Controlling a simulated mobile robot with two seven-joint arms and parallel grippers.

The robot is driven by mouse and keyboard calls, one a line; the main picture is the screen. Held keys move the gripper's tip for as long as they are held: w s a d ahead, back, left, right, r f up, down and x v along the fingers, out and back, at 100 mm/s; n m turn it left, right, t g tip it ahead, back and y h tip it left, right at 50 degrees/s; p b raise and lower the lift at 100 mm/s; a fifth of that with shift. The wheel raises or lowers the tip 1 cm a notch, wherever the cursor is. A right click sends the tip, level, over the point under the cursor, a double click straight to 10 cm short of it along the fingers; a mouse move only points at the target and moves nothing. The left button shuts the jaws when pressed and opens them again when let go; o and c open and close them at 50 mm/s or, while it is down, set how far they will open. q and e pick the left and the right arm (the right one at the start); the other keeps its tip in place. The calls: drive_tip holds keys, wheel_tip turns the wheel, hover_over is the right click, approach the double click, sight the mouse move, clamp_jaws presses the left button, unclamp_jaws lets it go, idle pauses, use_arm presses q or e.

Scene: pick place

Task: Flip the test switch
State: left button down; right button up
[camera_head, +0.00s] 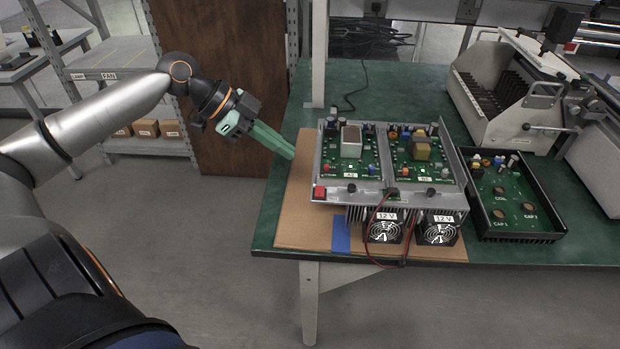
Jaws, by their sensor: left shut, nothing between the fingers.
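A metal test fixture (375,200) with two green circuit boards stands on a brown mat (295,225) on the green table. A red switch (320,192) sits at the left end of the fixture's front panel. Two fans labelled 12 V hang at the front, the left one (383,232) and the right one (437,233). My left gripper (291,154) comes in from the left with its green fingers shut and empty. Its tips are above the table's left part, to the left of the fixture and farther back than the red switch, apart from it. My right gripper is not in view.
A black tray (548,236) with a board and parts labelled COIL and CAP lies right of the fixture. A grey machine (500,120) stands behind it. A shelf rack (115,70) and a brown panel (232,60) are at the left.

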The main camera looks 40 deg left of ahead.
use_arm(q)
drive_tip(key=shift+x, duration=1.05)
approach(324, 188)
drive_tip(key=x, duration=0.5)
drive_tip(key=shift+w+d+f, duration=0.15)
drive_tip(key=shift+d+f, duration=0.1)
